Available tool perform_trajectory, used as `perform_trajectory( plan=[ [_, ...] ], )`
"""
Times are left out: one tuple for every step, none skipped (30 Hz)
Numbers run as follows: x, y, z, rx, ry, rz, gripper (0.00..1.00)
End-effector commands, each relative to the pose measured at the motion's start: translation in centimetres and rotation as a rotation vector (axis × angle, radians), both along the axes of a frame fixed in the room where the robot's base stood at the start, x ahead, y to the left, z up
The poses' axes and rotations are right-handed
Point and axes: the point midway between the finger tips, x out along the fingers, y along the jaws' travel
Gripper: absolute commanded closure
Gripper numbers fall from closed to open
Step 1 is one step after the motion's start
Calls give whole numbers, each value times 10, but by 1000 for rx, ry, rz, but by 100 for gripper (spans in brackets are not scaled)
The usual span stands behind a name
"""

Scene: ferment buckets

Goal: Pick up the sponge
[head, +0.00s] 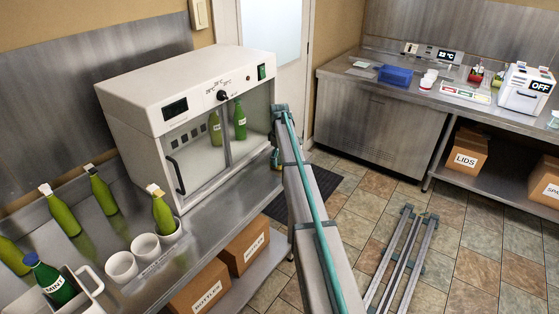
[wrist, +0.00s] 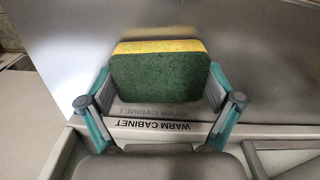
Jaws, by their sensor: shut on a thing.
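The sponge (wrist: 160,75), green with a yellow layer along its top edge in the picture, shows in the wrist view. It sits between the two teal-and-grey fingers of my gripper (wrist: 161,90), which are shut on its left and right sides. A brushed metal surface lies behind and below it, and I cannot tell whether the sponge touches it. I cannot make out the sponge in the head view, where my arm reaches toward the right side of the white cabinet (head: 185,110).
A ledge labelled "WARM CABINET" (wrist: 160,126) runs just below the sponge in the wrist view. In the head view, green bottles and white cups (head: 122,267) stand on the left counter. Boxes (head: 245,245) sit beneath it. A metal bench (head: 375,125) stands at the back right.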

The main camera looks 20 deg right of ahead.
Motion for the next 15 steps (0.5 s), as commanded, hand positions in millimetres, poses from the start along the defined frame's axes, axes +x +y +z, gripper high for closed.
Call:
perform_trajectory(
  plan=[
    [0,0,3,0,-1,0,21],
    [1,0,5,0,-1,0,21],
    [1,0,9,-1,-2,0,21],
    [1,0,13,-1,-2,0,21],
    [1,0,17,-1,-2,0,21],
    [0,0,22,-1,-2,0,21],
    [-2,0,27,0,-3,0,21],
    [-8,2,30,-1,-3,0,21],
    [-14,4,36,0,-3,0,21],
    [-19,5,41,0,-3,0,21],
    [-23,7,47,-1,-3,0,21],
    [-30,9,55,-1,-3,0,21],
    [-36,10,61,-1,-3,0,21],
    [-41,12,68,-1,-5,0,21],
    [-48,14,77,-1,-3,0,21]
  ],
)
